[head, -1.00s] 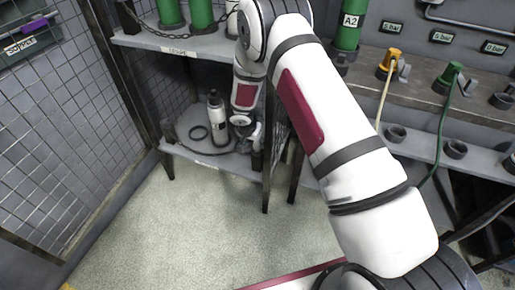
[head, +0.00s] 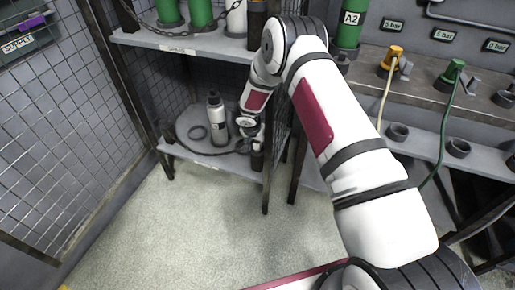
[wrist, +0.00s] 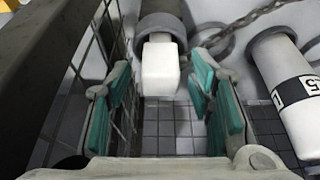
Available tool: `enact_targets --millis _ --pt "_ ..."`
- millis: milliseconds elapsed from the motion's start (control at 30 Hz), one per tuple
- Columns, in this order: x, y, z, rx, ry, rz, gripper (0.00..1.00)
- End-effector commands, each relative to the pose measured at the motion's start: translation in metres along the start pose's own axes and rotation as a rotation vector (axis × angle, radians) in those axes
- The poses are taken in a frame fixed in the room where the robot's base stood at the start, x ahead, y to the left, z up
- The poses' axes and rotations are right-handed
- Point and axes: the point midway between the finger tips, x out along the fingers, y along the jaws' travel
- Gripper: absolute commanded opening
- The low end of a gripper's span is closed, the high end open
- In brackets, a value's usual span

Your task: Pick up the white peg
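The white peg (wrist: 160,68) shows in the wrist view as a pale block-like end, with a round grey collar (wrist: 162,24) behind it. My gripper (wrist: 160,84) is open, its teal-padded fingers apart on the left and right. The peg lies in line with the gap between them, and nothing is gripped. In the head view my gripper (head: 250,136) is low over the lower shelf, right of a white bottle. I cannot make out the peg in the head view.
A white labelled cylinder (wrist: 288,88) stands right of the fingers in the wrist view. The upper shelf (head: 180,44) is above, mesh wall to the left.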

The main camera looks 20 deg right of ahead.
Motion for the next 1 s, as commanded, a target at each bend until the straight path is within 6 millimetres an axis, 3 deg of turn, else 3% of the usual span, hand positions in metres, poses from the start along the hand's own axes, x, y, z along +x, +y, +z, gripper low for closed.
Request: enact_targets --millis 33,200,767,1000 --pt "0.000 0.000 0.000 0.000 0.000 0.000 0.37" --pt "0.000 0.000 0.000 0.000 0.000 0.000 0.00" --pt "-0.006 -0.002 -0.010 0.002 0.002 -0.002 0.00" --pt "-0.030 -0.001 -0.024 0.002 0.002 -0.002 0.00"
